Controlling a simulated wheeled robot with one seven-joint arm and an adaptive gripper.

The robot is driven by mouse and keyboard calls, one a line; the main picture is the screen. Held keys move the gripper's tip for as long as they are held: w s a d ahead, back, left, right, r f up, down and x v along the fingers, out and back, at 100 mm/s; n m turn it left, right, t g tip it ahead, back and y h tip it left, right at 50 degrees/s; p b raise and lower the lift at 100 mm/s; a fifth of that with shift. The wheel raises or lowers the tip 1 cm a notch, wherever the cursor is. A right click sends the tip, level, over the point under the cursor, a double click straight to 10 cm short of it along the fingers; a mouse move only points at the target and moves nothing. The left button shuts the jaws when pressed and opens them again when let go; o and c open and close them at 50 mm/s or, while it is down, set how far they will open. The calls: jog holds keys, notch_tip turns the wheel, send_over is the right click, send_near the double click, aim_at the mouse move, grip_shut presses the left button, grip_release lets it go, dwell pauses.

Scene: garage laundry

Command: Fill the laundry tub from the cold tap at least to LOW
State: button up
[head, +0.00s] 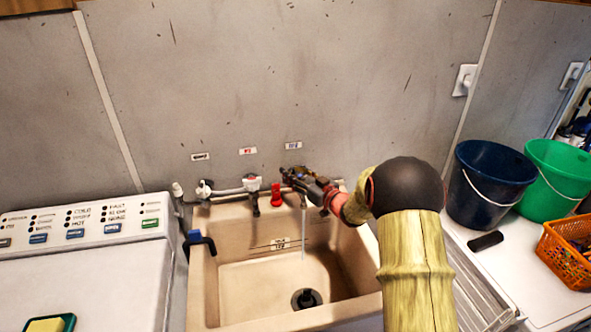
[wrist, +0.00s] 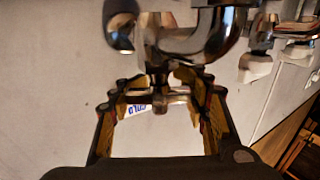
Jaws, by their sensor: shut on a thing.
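The beige laundry tub (head: 205,290) stands mid-view in the head view, with a dark round fitting (head: 306,299) in its floor; I cannot tell whether that is a seated plug. Small level marks (head: 283,243) show on its back wall. My gripper (head: 300,180) is shut on the cold tap's handle (wrist: 160,97), under the blue-lettered label (head: 293,145), which also shows in the wrist view (wrist: 138,110). A thin water stream (head: 303,232) falls from the tap into the tub. No clear water surface shows. My arm hides part of the right rim.
A red-marked tap (head: 276,194) and a white-bodied tap (head: 252,186) stand left of my gripper. A washer (head: 90,270) is left; a navy bucket (head: 490,185), green bucket (head: 555,175) and orange basket (head: 562,255) are right.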

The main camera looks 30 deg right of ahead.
jog(key=n+y+p, duration=0.1)
jog(key=n+g+y+p, duration=0.1)
jog(key=y, duration=0.1)
jog(key=n+g+y+p, duration=0.1)
jog(key=y, duration=0.1)
jog(key=shift+s+a+r+n, duration=0.1)
jog(key=shift+s+a+n, duration=0.1)
jog(key=shift+a+n, duration=0.15)
jog(key=shift+s+a+n+g+y+p, duration=0.2)
jog(key=shift+n+g+y+p, duration=0.3)
jog(key=shift+n+g+y, duration=0.4)
jog(key=shift+s+a+n+g+y+p, duration=0.1)
jog(key=shift+a+n+g+y+p, duration=0.1)
jog(key=shift+n+g+y+p, duration=0.6)
jog(key=shift+c, duration=0.2)
jog(key=shift+y+b, duration=0.35)
jog(key=shift+y, duration=0.05)
jog(key=o, duration=1.4)
jog(key=shift+c, duration=0.2)
jog(key=v, duration=1.2)
jog(key=shift+w, duration=0.1)
